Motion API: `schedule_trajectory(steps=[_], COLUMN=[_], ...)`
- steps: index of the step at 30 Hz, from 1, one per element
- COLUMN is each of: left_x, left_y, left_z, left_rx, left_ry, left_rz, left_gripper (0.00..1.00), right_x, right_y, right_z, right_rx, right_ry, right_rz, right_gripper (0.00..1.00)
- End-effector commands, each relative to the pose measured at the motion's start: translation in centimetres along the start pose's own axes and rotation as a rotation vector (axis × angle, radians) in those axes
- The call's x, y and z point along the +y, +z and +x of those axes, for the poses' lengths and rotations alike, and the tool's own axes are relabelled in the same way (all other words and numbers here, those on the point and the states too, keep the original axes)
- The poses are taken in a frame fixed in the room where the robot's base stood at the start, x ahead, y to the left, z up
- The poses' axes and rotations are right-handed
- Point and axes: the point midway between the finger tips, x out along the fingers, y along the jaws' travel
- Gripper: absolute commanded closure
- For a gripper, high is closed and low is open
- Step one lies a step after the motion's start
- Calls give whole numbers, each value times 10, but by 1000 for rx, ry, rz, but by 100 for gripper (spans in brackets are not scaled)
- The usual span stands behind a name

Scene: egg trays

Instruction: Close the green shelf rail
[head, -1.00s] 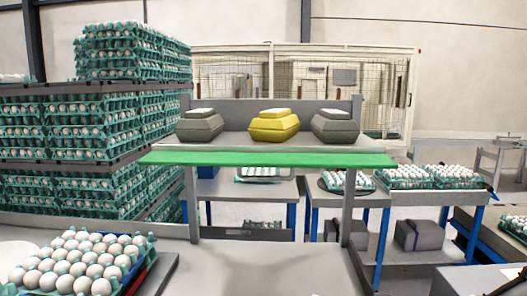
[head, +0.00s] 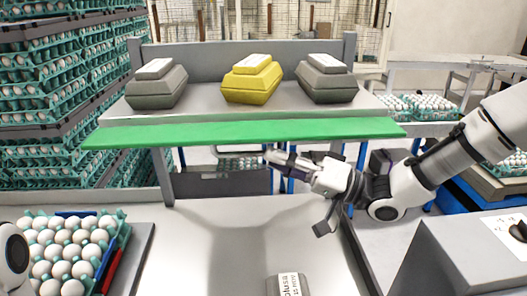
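The green shelf rail (head: 245,133) is a long flat bar along the front edge of the grey shelf (head: 210,108). It looks folded down flat, sticking out in front of the shelf and past both its ends. A piece of my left arm (head: 12,252) shows at the left edge; the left gripper is out of view.
On the shelf stand two grey egg cartons (head: 157,88) (head: 327,82) and a yellow one (head: 252,83) between them. A tray of eggs (head: 72,250) sits at lower left. A grey carton (head: 287,285) lies at the table's front. The mid-table (head: 230,235) is clear.

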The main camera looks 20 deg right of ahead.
Motion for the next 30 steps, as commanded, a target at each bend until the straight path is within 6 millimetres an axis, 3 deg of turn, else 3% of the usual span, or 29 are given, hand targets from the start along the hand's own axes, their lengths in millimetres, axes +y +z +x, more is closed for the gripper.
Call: schedule_trajectory(steps=[6, 15, 18, 30], left_x=[0, 0, 0, 0], left_y=[0, 0, 0, 0], left_z=[-6, -5, -5, -11], left_rx=[1, 0, 0, 0], left_ry=[0, 0, 0, 0], left_rz=[-1, -1, -1, -1], left_gripper=[0, 0, 0, 0], right_x=[-3, -2, -2, -4], right_y=[-4, -3, -3, -4], right_z=[26, 29, 29, 29], right_rx=[2, 5, 4, 2], right_ry=[-2, -4, -3, 5], right_rz=[-8, -6, -6, 11], right_gripper=[77, 77, 100, 100])
